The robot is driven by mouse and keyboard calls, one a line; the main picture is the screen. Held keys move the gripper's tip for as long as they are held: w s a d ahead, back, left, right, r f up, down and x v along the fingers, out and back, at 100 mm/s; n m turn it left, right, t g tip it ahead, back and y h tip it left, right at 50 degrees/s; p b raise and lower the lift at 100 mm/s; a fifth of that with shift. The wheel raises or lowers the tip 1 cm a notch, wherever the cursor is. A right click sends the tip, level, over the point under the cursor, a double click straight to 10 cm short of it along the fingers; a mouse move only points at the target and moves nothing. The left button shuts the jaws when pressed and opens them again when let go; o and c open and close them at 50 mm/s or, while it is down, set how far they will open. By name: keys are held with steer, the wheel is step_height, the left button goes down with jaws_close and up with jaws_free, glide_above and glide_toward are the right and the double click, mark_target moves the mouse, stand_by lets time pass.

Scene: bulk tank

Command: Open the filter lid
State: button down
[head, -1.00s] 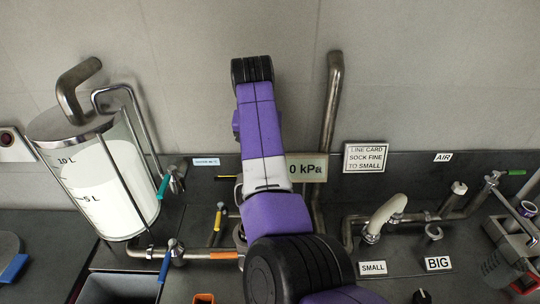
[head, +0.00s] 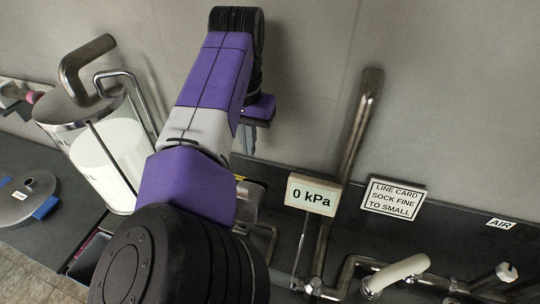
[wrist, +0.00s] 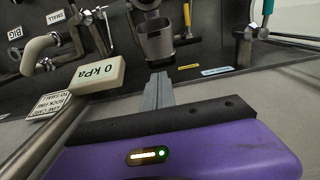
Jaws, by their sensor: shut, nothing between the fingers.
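My gripper (wrist: 157,92) is shut and empty, its two grey fingers together in the wrist view. The fingers point at a metal cup-shaped housing (wrist: 157,42), probably the filter, with a small gap that I cannot judge well. In the head view the gripper (head: 250,140) hangs beside the wall behind my purple arm, and the housing (head: 257,240) is mostly hidden by the arm. I cannot make out the filter lid's state for certain. A round grey disc with blue grips (head: 22,200) lies on the bench at the far left.
The 0 kPa gauge (head: 311,196) and a bent steel pipe (head: 360,125) stand right of my arm. A glass tank (head: 105,150) stands to the left. A LINE CARD sign (head: 393,197) and a pale hose (head: 397,272) are further right. The wall above is bare.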

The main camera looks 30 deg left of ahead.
mark_target(249, 187)
steer(key=f+b, duration=0.9)
steer(key=f, duration=0.1)
steer(key=shift+w+f, duration=0.1)
steer(key=shift+w, duration=0.1)
steer(key=shift+s+d+r, duration=0.15)
steer(key=shift+s+r, duration=0.2)
steer(key=shift+s, duration=0.25)
steer(key=shift+s+d+r, duration=0.1)
steer(key=shift+s+r, duration=0.2)
steer(key=shift+s, duration=0.25)
steer(key=shift+s+d+r+b, duration=0.15)
steer(key=shift+s+b, duration=0.05)
steer(key=shift+s, duration=0.2)
steer(key=shift+s+d+r+b, duration=0.1)
steer(key=shift+s+r+b, duration=0.05)
steer(key=shift+s, duration=0.2)
